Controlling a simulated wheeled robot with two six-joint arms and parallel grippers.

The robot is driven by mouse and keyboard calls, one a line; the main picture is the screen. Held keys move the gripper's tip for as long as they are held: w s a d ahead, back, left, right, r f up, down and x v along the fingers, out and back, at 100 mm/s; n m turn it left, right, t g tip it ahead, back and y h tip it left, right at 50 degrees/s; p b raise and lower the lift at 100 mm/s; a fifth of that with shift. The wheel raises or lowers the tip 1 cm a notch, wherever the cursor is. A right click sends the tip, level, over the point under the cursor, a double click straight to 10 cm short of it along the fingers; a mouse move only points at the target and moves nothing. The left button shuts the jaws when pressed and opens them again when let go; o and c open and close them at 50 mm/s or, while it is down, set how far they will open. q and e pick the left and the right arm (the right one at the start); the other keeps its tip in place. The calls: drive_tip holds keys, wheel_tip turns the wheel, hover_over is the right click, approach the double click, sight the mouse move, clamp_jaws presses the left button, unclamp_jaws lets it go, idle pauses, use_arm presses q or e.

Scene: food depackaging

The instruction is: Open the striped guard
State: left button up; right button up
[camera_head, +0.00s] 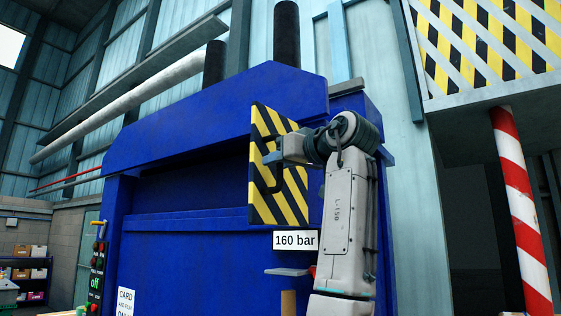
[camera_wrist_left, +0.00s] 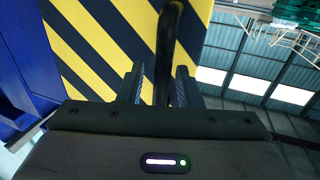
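The striped guard (camera_head: 290,200), a yellow and black plate with a black handle (camera_head: 267,184), is at the right part of the blue press front in the head view. It is seen obliquely and seems to stand at an angle to that front. My left gripper (camera_head: 275,157) is at the handle's upper part. In the left wrist view the handle (camera_wrist_left: 168,50) runs between the two fingers (camera_wrist_left: 160,88), with a gap showing on its left side, and the guard (camera_wrist_left: 110,40) fills the upper left behind it. The gripper looks open around the handle. My right gripper is in neither view.
The blue press (camera_head: 190,140) has a dark recess left of the guard. A "160 bar" sign (camera_head: 295,240) is below the guard. A control panel (camera_head: 97,270) is at the lower left. A red-white post (camera_head: 520,210) stands at the right.

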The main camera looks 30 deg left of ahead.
use_arm(q)
drive_tip(key=shift+s+d+f, duration=0.1)
drive_tip(key=shift+d, duration=0.2)
drive_tip(key=b+v, duration=0.3)
drive_tip(key=v, duration=0.7)
drive_tip(key=shift+d, duration=0.1)
